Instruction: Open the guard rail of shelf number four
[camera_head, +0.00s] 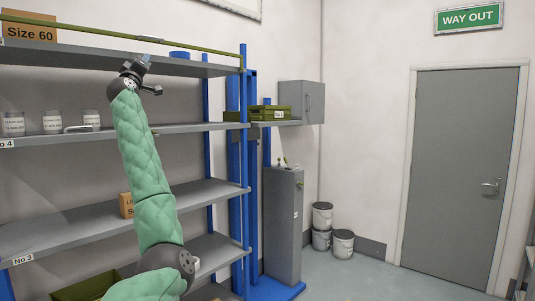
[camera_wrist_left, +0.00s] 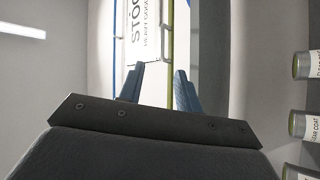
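A shelf marked No 4 (camera_head: 70,137) is at the left in the head view, with paint cans on it. A thin green guard rail (camera_head: 200,56) runs along the front of the shelf above it. I see no rail across the front of No 4. My left gripper (camera_head: 142,66) is raised in front of the upper shelf, below the rail, its fingers small and hard to make out. In the left wrist view its blue fingers (camera_wrist_left: 159,69) are apart and empty. A green bar (camera_wrist_left: 168,45) shows beyond the gap; contact is not visible. My right gripper is out of view.
Paint cans (camera_head: 52,122) stand left of my arm; cans (camera_wrist_left: 305,125) also line the right of the wrist view. A blue post (camera_head: 244,160) bounds the shelves. A grey cabinet (camera_head: 284,220) stands right of them. Open floor (camera_head: 375,280) lies before the door (camera_head: 464,170).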

